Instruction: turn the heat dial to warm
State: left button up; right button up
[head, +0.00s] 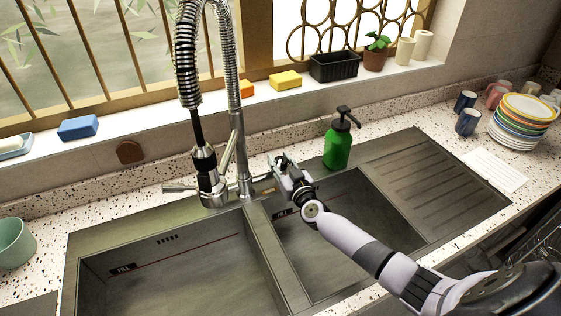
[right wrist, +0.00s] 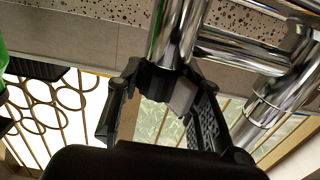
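I cannot make out a marked heat dial in either view. The chrome faucet (head: 240,150) stands behind the sink, with a spring hose and a small side lever (head: 178,188) low on its left. My right gripper (head: 283,164) is just right of the faucet's base, over the sink's back edge. In the right wrist view, my right gripper (right wrist: 160,112) has its two dark fingers apart, with the window showing between them. A chrome post (right wrist: 178,32) of the faucet is close by them; I cannot tell whether they touch. My left gripper is out of view.
The double sink (head: 278,250) lies below, with a ribbed drainboard on the right. A green soap bottle (head: 338,143) stands right of my gripper. The windowsill holds sponges and pots.

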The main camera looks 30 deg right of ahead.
jog(key=o, duration=0.4)
jog(key=shift+o, duration=0.2)
jog(key=shift+s, duration=0.1)
jog(key=s, duration=1.2)
jog(key=shift+a, duration=0.3)
